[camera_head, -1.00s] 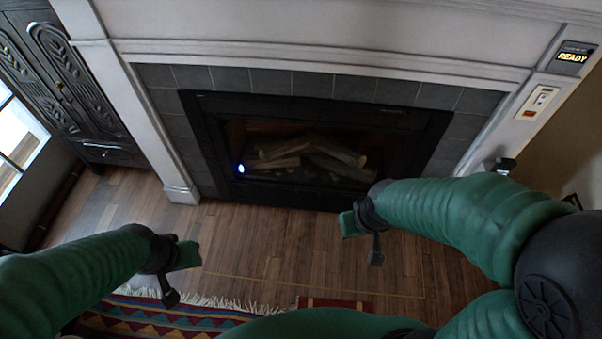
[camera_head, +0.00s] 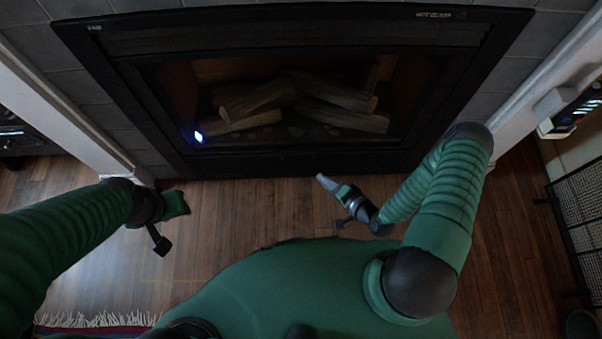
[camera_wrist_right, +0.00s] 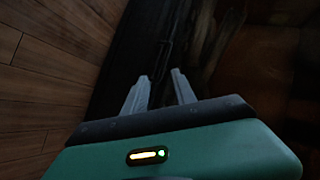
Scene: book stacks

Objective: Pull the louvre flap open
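The black fireplace (camera_head: 110,75) fills the top of the head view. A dark strip (camera_head: 290,163) runs along its bottom below the glass; it may be the louvre flap, but slats are too dark to tell. It shows as a dark band in the right wrist view (camera_wrist_right: 140,40). My right gripper (camera_head: 321,179) is just in front of this strip, pointing at it. In the wrist view its two pale fingers (camera_wrist_right: 160,77) are apart with nothing seen between them. My left gripper (camera_head: 176,203) hangs over the floor at the left; its fingers cannot be made out.
Logs (camera_head: 300,100) and a small bright light (camera_head: 198,136) show behind the glass. The wood floor (camera_head: 250,215) before the fireplace is clear. A fringed rug (camera_head: 95,322) lies at bottom left. A mesh screen (camera_head: 585,215) stands at the right, near the white surround (camera_head: 515,115).

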